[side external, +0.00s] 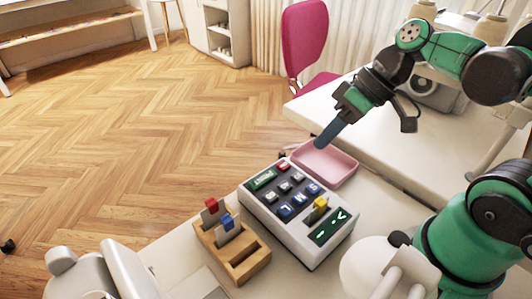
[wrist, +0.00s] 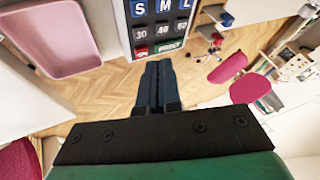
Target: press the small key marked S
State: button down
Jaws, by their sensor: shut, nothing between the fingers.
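The small blue key marked S (side external: 313,188) is on the top of a white keypad box, at the tray-side end of the blue row. The blue M key (side external: 299,199) and L key (side external: 285,211) sit beside it. In the wrist view the S key (wrist: 138,8) is at the top edge, partly cut off. My gripper (side external: 320,146) is shut and empty, with dark blue fingers pointing down. It is in the air, apart from the keys, and overlaps the pink tray's edge in the side view. In the wrist view the fingertips (wrist: 158,63) lie below the red and green keys.
A pink tray (side external: 325,168) stands beside the keypad. A wooden holder (side external: 238,262) with red and blue tabs stands on its other side. A yellow-topped lever (side external: 320,204) and a green display (side external: 330,227) are near the blue keys. Floor shows beyond the table.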

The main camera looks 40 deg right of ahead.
aim_at(318, 187)
jog(key=r+n+y, duration=0.1)
jog(key=s+a+r+n+y, duration=0.1)
jog(key=y, duration=0.1)
jog(key=shift+a+r, duration=0.15)
jog(key=shift+r, duration=0.25)
jog(key=shift+f, duration=0.1)
jog(key=shift+f, duration=4.3)
jog(key=shift+f, duration=0.45)
jog(key=shift+r, duration=0.45)
jog(key=shift+r, duration=0.1)
